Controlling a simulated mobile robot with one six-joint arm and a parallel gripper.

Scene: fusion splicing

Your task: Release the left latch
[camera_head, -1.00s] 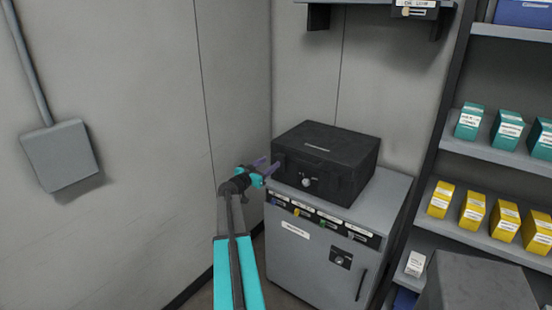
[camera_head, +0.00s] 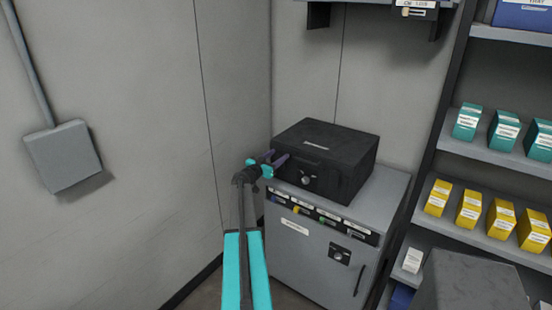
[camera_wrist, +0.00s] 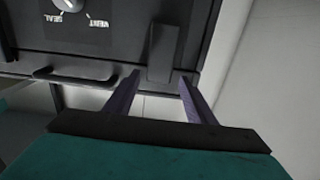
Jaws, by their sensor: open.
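The black case (camera_head: 345,150) sits shut on top of a grey cabinet. The left latch (camera_wrist: 163,50) is a dark upright tab on the case front, in the wrist view. In the head view my fingers cover the area of the left latch. My gripper (camera_head: 274,158) is at the left part of the case front. It is open in the wrist view (camera_wrist: 160,78), with a purple finger on each side of the latch's near end. I cannot tell whether either finger touches it.
A round knob (camera_head: 306,180) marked SEAL and VENT is on the case front, right of my gripper. The grey cabinet (camera_head: 300,250) has a row of coloured labels. A wall (camera_head: 130,200) is close on the left; shelves (camera_head: 490,150) with boxes stand right.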

